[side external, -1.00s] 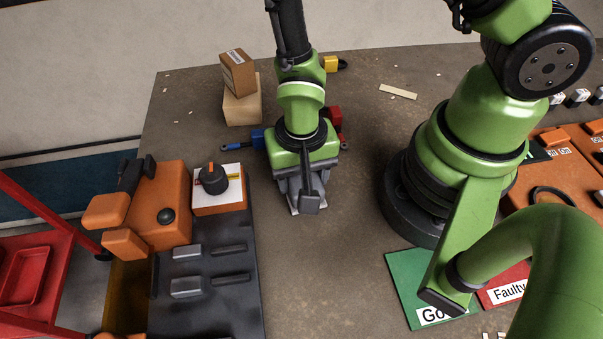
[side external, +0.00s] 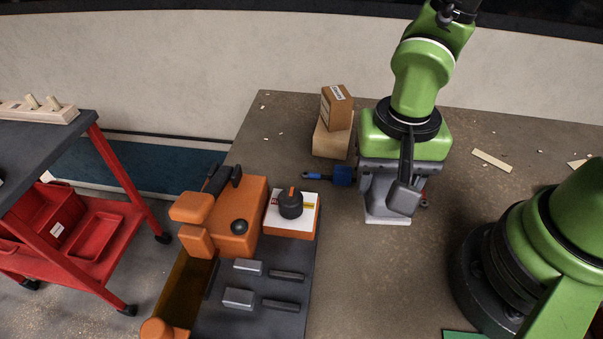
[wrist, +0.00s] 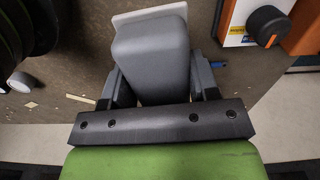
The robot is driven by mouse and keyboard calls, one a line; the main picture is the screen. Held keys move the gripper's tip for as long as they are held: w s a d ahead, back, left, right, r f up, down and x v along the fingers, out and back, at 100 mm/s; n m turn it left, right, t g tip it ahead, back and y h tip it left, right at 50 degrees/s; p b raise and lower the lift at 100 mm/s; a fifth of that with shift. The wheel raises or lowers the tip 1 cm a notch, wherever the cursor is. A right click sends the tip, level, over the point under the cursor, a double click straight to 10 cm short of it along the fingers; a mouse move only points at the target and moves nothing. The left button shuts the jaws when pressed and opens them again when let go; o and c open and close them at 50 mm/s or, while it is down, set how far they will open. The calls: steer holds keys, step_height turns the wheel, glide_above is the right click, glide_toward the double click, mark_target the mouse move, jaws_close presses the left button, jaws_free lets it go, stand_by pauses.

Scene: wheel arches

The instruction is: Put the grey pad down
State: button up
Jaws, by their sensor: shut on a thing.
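My gripper (side external: 385,205) points down over the brown table, right of the blue-handled tool. It is shut on the grey pad (wrist: 150,55). In the wrist view the pad shows as a grey block between the two grey fingers, with a pale flat plate at its far end. In the side view the pale plate (side external: 387,220) shows low under the fingers. I cannot tell whether the plate touches the table.
A brown box on a wooden block (side external: 332,140) stands behind left. The blue tool (side external: 341,175) lies close left, and a red part (side external: 425,198) is partly hidden at right. An orange fixture with a black knob (side external: 290,203) stands front left. Table in front is clear.

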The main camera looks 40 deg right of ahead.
mark_target(263, 173)
steer(key=w+a+m, duration=0.3)
steer(key=w+a, duration=0.1)
steer(key=w, duration=0.7)
steer(key=w+a+m, duration=0.2)
steer(key=w+a, duration=0.1)
steer(key=w, duration=0.8)
steer(key=shift+m, duration=0.3)
step_height(263, 173, down, 10)
steer(key=shift+a+r, duration=0.1)
steer(key=o, duration=0.9)
step_height(263, 173, up, 12)
steer(key=shift+r, duration=0.1)
